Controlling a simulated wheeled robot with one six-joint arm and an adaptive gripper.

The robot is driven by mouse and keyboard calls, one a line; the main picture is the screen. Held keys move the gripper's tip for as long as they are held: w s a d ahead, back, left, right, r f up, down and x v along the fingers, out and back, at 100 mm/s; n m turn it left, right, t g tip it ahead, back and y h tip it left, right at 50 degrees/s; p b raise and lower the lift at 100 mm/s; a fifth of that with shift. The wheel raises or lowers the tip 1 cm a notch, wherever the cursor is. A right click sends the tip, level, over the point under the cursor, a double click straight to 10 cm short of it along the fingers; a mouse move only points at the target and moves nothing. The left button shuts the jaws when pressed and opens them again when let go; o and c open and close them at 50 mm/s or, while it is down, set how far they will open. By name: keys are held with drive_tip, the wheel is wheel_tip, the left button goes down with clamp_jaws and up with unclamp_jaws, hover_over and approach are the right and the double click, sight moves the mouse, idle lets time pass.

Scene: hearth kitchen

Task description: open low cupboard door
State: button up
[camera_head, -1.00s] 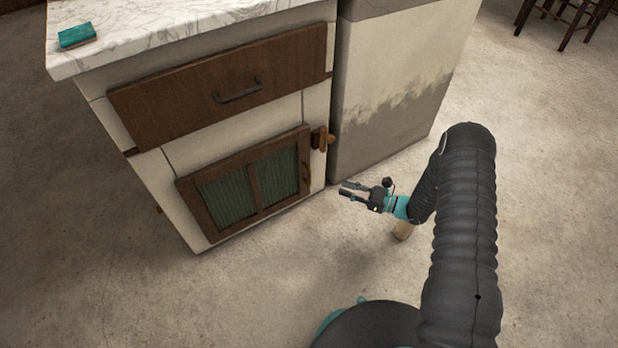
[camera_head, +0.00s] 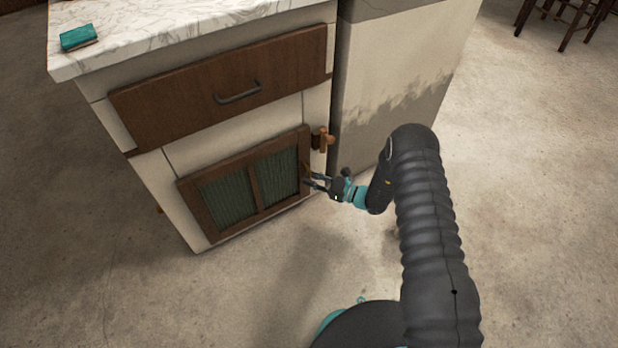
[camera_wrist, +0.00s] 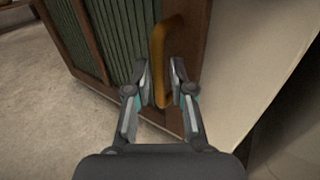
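The low cupboard door (camera_head: 253,180) has a dark wooden frame with green slatted panels and looks closed in the cabinet front. Its golden-brown upright bar handle (camera_wrist: 158,45) is on the right side of the door in the wrist view. My gripper (camera_head: 309,179) is at the door's right edge in the head view. In the wrist view its fingers (camera_wrist: 160,80) are apart, one on each side of the handle's lower part. I cannot tell whether they touch it. The handle is small and partly hidden by the fingers in the head view.
A dark drawer (camera_head: 225,88) with a black pull is above the door. A wooden latch-like piece (camera_head: 323,139) sticks out just above my gripper. A pale block (camera_head: 390,85) stands right of the cabinet. The floor (camera_head: 270,285) before the door is clear.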

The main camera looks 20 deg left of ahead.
drive_tip(key=shift+a, duration=0.5)
clamp_jaws()
